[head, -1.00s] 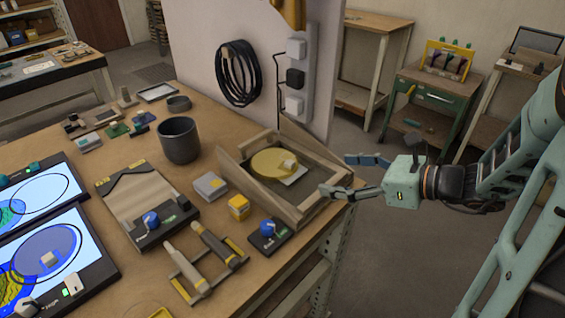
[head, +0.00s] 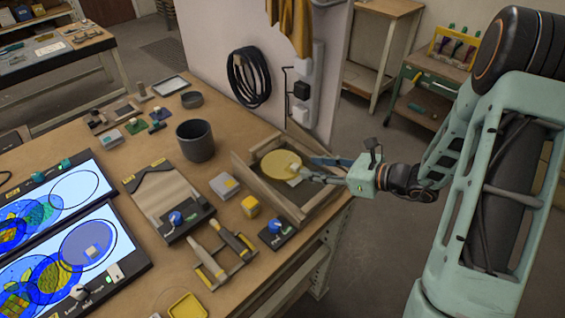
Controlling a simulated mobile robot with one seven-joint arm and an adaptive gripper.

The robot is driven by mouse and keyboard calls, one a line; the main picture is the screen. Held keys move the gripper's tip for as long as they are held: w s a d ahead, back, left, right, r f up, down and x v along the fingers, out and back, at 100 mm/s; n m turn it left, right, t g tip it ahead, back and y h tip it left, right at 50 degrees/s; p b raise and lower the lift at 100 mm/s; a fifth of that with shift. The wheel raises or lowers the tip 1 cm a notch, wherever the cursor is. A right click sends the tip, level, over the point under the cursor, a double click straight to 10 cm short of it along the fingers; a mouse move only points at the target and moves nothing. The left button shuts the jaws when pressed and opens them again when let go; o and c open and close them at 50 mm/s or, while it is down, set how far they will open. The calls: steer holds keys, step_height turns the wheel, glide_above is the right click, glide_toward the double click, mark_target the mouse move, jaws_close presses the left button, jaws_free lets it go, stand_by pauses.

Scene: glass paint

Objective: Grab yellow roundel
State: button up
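The yellow roundel (head: 274,174) is a flat disc with a small pale block on its face. It is at the wooden-sided tray (head: 267,207) near the table's right edge. It looks tilted, its face turned towards the camera. My gripper (head: 305,171) reaches in from the right, its fingers close together at the roundel's right side by the pale block. The fingers appear shut on it, though the contact is small and partly hidden. Whether the roundel's lower edge touches the tray cannot be told.
A partition wall (head: 215,45) with a coiled black cable (head: 247,80) rises behind the tray. Open floor lies to the right.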

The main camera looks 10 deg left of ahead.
mark_target(294, 165)
steer(key=shift+p+x, duration=0.5)
steer(key=shift+x, duration=2.6)
steer(key=shift+f, duration=0.15)
steer(key=shift+d, duration=0.1)
steer(key=shift+c, duration=0.3)
jaws_close()
